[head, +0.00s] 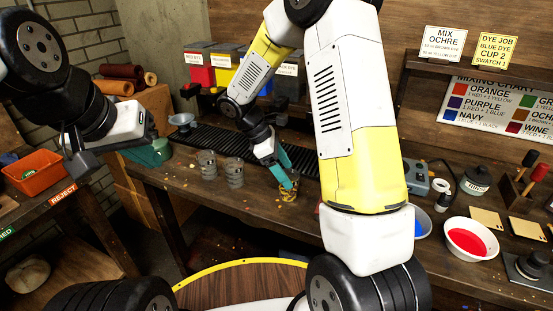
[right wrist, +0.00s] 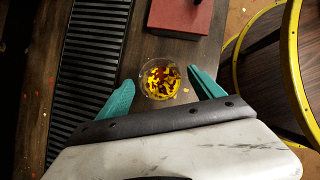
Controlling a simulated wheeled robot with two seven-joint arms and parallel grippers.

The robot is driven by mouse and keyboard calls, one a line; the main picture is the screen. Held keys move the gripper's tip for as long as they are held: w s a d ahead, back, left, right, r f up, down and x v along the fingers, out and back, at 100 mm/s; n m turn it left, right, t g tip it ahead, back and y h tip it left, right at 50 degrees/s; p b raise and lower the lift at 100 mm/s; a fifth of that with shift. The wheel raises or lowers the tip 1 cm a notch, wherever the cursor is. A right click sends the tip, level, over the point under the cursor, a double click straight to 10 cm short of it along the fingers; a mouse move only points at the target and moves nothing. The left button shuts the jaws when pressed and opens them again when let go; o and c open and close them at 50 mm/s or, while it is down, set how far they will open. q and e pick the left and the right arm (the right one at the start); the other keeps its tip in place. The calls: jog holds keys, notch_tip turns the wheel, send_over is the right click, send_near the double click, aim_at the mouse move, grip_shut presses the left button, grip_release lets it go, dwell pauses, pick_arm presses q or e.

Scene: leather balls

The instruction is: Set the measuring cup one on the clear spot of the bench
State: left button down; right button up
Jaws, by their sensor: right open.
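A clear round cup holding yellow and dark bits (right wrist: 160,78) stands on the bench; in the head view this cup (head: 288,192) is by the bench's front edge. My right gripper (head: 286,180) is open, its teal fingers on either side of the cup in the right wrist view (right wrist: 160,92), with gaps between. Two grey ribbed cups (head: 207,163) (head: 234,172) stand to its left. No label shows which is measuring cup one. My left gripper (head: 112,145) is at the left, above and before the bench; its fingers are not clear enough to judge.
A black ribbed mat (head: 215,140) runs along the bench behind the cups. A red block (right wrist: 180,14) lies near the cup. A red-filled bowl (head: 472,239) and swatches stand at the right. An orange bin (head: 35,173) is at the left. My right arm hides the bench's middle.

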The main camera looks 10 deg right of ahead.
jog(key=v, duration=1.2)
jog(key=s+d+r+m+t+y, duration=0.3)
jog(key=s+r+m+y, duration=0.1)
jog(key=s+m, duration=0.3)
jog(key=s+d+r+m+t+y, duration=0.3)
jog(key=s+r+m, duration=0.3)
jog(key=s, duration=0.6)
jog(key=shift+s+m+t+y, duration=0.2)
jog(key=shift+m+t+y, duration=0.4)
jog(key=shift+m, duration=0.5)
jog(key=shift+r, duration=0.15)
jog(key=shift+c, duration=0.5)
